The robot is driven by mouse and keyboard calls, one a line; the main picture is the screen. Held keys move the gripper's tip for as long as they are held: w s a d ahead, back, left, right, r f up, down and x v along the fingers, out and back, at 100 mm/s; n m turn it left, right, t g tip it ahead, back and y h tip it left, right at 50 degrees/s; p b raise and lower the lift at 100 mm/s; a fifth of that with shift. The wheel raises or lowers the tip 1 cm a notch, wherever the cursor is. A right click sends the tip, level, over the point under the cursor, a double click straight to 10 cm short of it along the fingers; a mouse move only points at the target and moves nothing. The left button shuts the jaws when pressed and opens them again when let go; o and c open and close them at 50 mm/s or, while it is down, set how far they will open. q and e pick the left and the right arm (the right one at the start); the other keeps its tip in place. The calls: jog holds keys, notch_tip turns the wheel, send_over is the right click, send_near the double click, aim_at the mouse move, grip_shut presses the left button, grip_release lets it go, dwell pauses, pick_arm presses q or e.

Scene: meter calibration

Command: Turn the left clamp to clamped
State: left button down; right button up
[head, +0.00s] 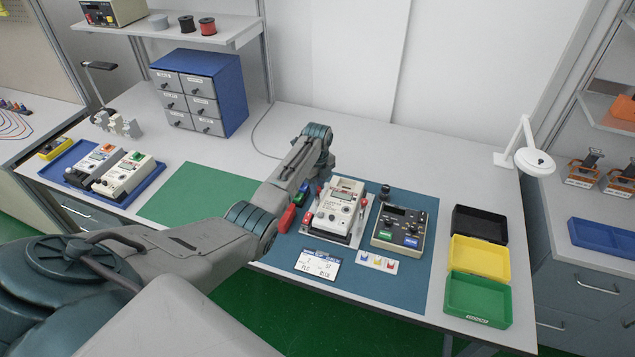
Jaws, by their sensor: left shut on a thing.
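The white meter (340,207) sits in a fixture on the blue mat (400,282). My left arm reaches over from the left, and its wrist bends down beside the meter's left edge. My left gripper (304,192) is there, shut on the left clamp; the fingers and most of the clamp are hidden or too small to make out. A small red part (308,217) shows at the fixture's left side. The right clamp (363,203), with a red tip, stands at the meter's right side. My right gripper is not in view.
A dark instrument (403,227) with green and blue buttons stands right of the meter. A red object (287,218) lies left of it. A label card (318,264) lies in front. Black, yellow and green bins (478,299) stand at the right. The green mat (190,195) is clear.

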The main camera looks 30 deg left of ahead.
pick_arm(q)
jog(key=n+p, duration=0.1)
jog(key=n, duration=0.2)
jog(key=shift+r+n, duration=0.15)
jog(key=shift+n, duration=0.15)
jog(key=n+p, duration=0.1)
jog(key=n, duration=0.2)
jog(key=shift+n, duration=0.3)
jog(key=n+p, duration=0.1)
jog(key=n, duration=0.1)
jog(key=shift+n, duration=1.7)
jog(key=c, duration=1.3)
grip_release()
